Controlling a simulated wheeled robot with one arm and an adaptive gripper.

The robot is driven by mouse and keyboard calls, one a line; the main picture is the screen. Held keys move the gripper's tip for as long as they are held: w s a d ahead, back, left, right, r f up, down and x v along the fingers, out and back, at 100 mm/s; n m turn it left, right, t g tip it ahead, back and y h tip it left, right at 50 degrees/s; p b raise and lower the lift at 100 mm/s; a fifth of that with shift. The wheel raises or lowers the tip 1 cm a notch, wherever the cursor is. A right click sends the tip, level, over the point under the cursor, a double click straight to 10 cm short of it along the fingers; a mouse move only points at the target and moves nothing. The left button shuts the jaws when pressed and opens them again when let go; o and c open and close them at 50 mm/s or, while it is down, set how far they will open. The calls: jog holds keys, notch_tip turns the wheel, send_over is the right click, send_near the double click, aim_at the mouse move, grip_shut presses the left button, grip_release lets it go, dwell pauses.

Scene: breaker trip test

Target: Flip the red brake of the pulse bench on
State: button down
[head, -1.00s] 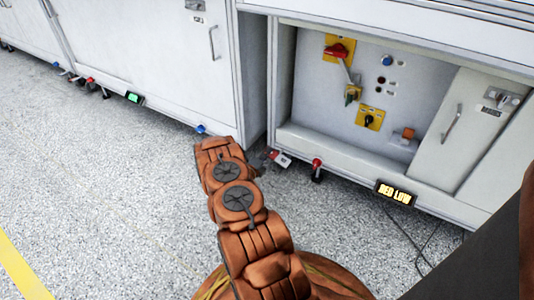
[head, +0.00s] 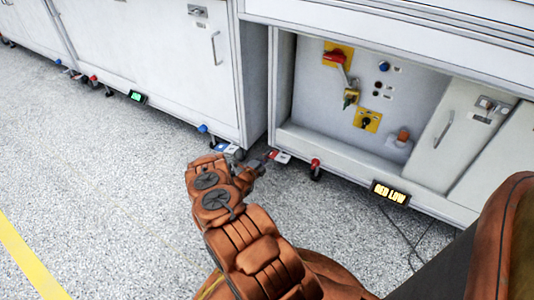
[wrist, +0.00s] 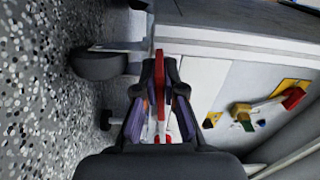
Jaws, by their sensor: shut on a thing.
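The red brake (head: 279,156) is a small red and white lever low at the pulse bench's front left corner, close to the floor. My gripper (head: 262,160) reaches it from the left. In the wrist view my gripper (wrist: 159,78) has its two fingers closed around a narrow red piece (wrist: 159,62), which shows between the fingertips. More red and white shows between the fingers lower down. The brake's far end and its mount are partly hidden by the fingers, so I cannot tell its exact tilt.
A red-topped caster (head: 315,168) stands right of the brake. A blue-marked lever (head: 223,147) lies left, under the neighbouring cabinet (head: 185,65). A dark caster wheel (wrist: 98,64) is near my fingers. Floor at left is clear.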

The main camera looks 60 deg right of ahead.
jog(key=shift+f+n, duration=0.4)
jog(key=shift+n, duration=0.6)
jog(key=c, duration=1.3)
grip_release()
jog(key=a, duration=1.2)
jog(key=shift+s, duration=0.25)
